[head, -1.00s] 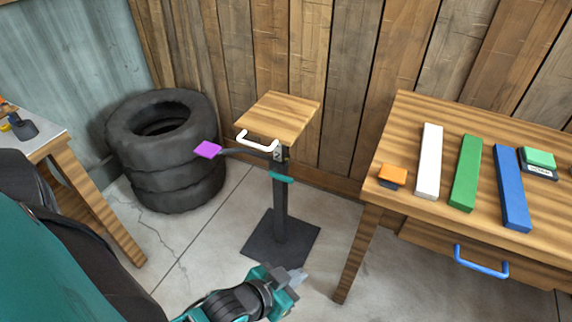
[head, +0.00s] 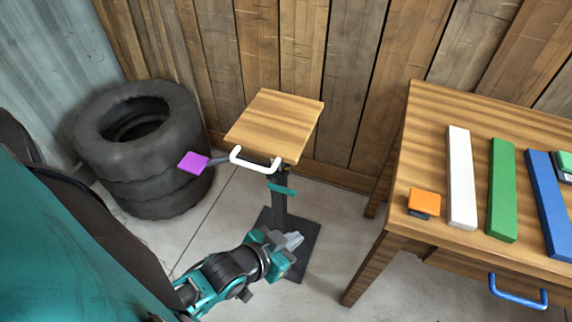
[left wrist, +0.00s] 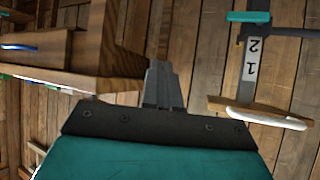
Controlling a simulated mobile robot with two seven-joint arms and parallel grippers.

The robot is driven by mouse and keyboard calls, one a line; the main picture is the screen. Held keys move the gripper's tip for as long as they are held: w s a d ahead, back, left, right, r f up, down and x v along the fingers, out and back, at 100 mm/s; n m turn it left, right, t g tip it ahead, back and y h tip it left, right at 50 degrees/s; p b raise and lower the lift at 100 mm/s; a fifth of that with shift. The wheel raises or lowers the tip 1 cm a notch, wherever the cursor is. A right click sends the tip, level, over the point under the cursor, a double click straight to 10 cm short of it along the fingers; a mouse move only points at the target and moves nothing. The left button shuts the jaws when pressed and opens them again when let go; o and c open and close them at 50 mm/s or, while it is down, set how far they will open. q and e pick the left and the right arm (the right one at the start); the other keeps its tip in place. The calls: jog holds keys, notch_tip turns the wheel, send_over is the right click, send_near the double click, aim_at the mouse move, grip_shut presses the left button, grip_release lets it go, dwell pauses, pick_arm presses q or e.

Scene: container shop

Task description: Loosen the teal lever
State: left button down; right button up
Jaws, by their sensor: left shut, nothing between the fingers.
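The teal lever (head: 282,189) is on the dark post of a small stand, below its square wooden top (head: 275,122). A white handle (head: 254,162) is fixed to the front edge of that top. In the left wrist view the teal lever (left wrist: 248,17) shows at the upper right, beside the post marked 1 and 2. My left gripper (head: 293,240) is below and in front of the lever, apart from it, shut and empty. Its closed fingers (left wrist: 162,85) point up the middle of the left wrist view. My right gripper is not in view.
A purple pad (head: 193,162) sticks out left of the stand. Stacked tyres (head: 140,150) stand at the left. A wooden table (head: 440,110) with white, green and blue bars and a blue drawer handle (head: 518,292) stands at the right. The floor between is clear.

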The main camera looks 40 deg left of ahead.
pick_arm(q)
jog(key=shift+w+a, duration=0.35)
jog(key=shift+a, duration=0.1)
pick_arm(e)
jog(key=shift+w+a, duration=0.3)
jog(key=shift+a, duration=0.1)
pick_arm(q)
jog(key=shift+s+d, duration=0.1)
jog(key=w+a+f+n+g+y+b, duration=0.2)
jog(key=w+a+f+n+y+b, duration=0.2)
jog(key=w+a+f, duration=0.3)
jog(key=w+a+n+b, duration=0.1)
jog(key=w+a, duration=0.2)
jog(key=shift+w+a+b, duration=0.3)
jog(key=shift+a+b, duration=0.05)
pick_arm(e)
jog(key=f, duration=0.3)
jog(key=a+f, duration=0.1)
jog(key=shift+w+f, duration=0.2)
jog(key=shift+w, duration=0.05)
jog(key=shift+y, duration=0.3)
